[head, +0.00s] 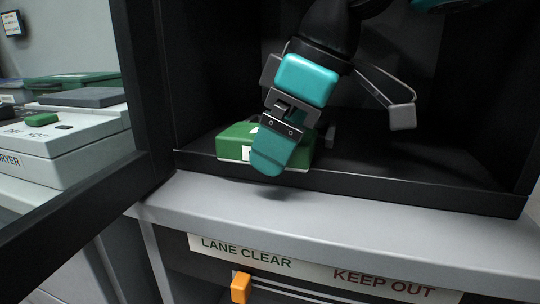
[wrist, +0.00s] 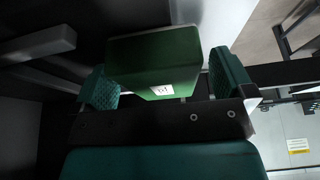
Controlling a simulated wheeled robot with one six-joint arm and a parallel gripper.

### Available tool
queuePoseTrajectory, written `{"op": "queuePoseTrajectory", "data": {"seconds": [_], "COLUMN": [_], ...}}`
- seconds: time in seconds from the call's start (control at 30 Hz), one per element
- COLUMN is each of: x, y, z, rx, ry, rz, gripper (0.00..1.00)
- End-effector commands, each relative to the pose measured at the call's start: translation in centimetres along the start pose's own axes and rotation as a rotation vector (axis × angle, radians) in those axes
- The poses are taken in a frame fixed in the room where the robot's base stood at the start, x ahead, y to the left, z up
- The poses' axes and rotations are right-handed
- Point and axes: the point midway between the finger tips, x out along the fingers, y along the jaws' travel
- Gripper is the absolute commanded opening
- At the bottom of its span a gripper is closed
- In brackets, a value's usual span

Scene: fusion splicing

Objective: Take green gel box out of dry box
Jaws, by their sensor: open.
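The green gel box (head: 236,142), a green block with a white label, sits inside the black dry box (head: 408,187) at its front sill. My gripper (head: 284,147) is over it from above, tilted, with one teal finger in front of the box's near side and hiding part of it. In the wrist view the green gel box (wrist: 152,62) lies between the two spread teal fingers of my gripper (wrist: 166,84). A gap shows beside the right finger; contact at the left finger is unclear.
The dry box's framed door (head: 150,120) stands open at the left. A white dryer unit (head: 60,150) stands at the left. The box's right interior looks empty.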

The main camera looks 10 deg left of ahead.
Motion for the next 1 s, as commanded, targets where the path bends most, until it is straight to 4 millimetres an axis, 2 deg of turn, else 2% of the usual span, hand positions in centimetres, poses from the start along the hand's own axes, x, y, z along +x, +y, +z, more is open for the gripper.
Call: {"op": "queuePoseTrajectory", "data": {"seconds": [0.13, 0.3, 0.4, 0.77, 1.0], "x": [-0.1, -0.2, -0.2, -0.8, -3.3], "y": [0.0, 0.1, 0.1, 0.1, 0.2], "z": [0.0, 0.1, 0.1, -0.1, -1.2], "rx": [0.001, 0.002, 0.003, 0.003, 0.003], "ry": [0.0, 0.0, 0.0, 0.001, 0.003], "rz": [0.001, 0.001, 0.001, 0.002, 0.002], "gripper": [1.0, 0.61, 0.41, 0.41, 0.41]}}
